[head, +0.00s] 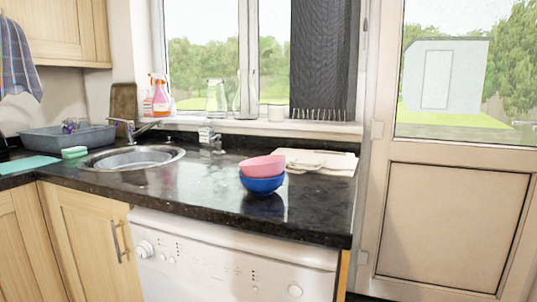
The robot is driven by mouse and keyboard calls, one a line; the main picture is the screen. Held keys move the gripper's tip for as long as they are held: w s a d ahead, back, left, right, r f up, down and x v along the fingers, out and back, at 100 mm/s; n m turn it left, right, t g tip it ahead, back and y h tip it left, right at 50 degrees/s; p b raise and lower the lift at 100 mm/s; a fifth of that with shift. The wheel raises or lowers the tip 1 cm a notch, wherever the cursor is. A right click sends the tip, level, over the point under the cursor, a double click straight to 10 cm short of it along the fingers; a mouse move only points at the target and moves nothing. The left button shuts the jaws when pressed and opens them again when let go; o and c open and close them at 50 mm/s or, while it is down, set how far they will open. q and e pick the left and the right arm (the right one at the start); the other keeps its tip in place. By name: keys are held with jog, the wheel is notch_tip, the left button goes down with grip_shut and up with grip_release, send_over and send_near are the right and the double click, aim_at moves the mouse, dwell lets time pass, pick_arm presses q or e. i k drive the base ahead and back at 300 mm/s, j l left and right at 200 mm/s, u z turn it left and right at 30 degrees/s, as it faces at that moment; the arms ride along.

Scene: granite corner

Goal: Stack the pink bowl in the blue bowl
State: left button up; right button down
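The pink bowl (262,165) sits in the top of the blue bowl (262,184), with its upper part showing above the blue rim. The pink bowl looks slightly tilted. The blue bowl stands on the dark granite counter (200,194), near its front edge above the white appliance. Neither of my grippers is in the head view, and nothing touches the bowls.
A round sink (133,158) with a tap (135,128) lies to the left. A grey basin (85,137) and green sponge (75,152) are at far left.

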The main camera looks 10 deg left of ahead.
aim_at(268, 167)
jog(key=i+j+z, duration=0.15)
jog(key=j, duration=0.35)
jog(key=i+j+z, duration=0.1)
jog(key=j, duration=0.45)
jog(key=i+j+z, duration=0.15)
jog(key=j, duration=0.35)
jog(key=j+z, duration=0.15)
jog(key=j, duration=0.4)
